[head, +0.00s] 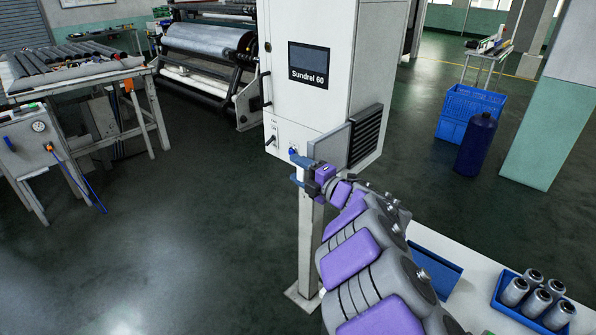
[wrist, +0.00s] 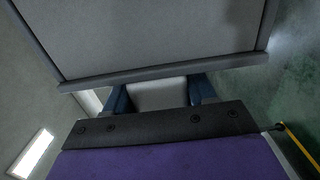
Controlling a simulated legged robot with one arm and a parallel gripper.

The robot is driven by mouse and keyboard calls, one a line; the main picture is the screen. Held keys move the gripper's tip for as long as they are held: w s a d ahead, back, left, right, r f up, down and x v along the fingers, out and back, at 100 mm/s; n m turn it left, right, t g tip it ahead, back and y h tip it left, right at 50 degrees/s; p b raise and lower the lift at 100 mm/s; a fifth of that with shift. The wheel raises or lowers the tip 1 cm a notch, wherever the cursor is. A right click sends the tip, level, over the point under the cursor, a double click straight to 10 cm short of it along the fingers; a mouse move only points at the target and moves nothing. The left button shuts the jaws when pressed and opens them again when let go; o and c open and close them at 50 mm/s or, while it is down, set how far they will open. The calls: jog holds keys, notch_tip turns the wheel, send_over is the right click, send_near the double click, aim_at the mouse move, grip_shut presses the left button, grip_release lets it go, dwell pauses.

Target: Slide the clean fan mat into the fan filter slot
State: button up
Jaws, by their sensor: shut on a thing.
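The fan mat is a flat light grey panel (head: 330,146) with a thin darker rim. It is upright beside the black louvred fan grille (head: 366,136) at the lower right side of the white Sundrel 60 cabinet (head: 305,95). In the wrist view the mat (wrist: 160,35) fills the top, with its rim across the middle. My gripper (head: 303,171) is at the mat's near lower edge. In the wrist view my gripper's blue fingers (wrist: 160,94) are shut on a pale tab of the mat. I cannot make out the slot opening or whether the mat's edge is in it.
A white table (head: 460,304) at lower right bears an empty blue tray (head: 432,268) and a blue tray of grey cylinders (head: 507,309). Blue crates (head: 468,112) and a dark blue drum (head: 476,146) stand at right.

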jog(key=shift+s+f, duration=0.1)
dwell(0.3)
jog(key=shift+s+a+b, duration=0.15)
jog(key=shift+s+b, duration=0.1)
jog(key=shift+b, duration=0.1)
dwell(0.4)
jog(key=shift+s+d+g+p, duration=0.3)
jog(key=shift+s+d+p, duration=0.05)
dwell(0.9)
jog(key=shift+w+d, duration=0.1)
jog(key=shift+w, duration=0.05)
dwell(0.4)
jog(key=shift+w+d+p, duration=0.4)
jog(key=shift+w+d, duration=0.35)
jog(key=shift+w, duration=0.15)
jog(key=shift+w+d+p, duration=0.4)
jog(key=shift+w+d, duration=0.3)
jog(key=shift+w, duration=0.2)
jog(key=shift+w, duration=0.1)
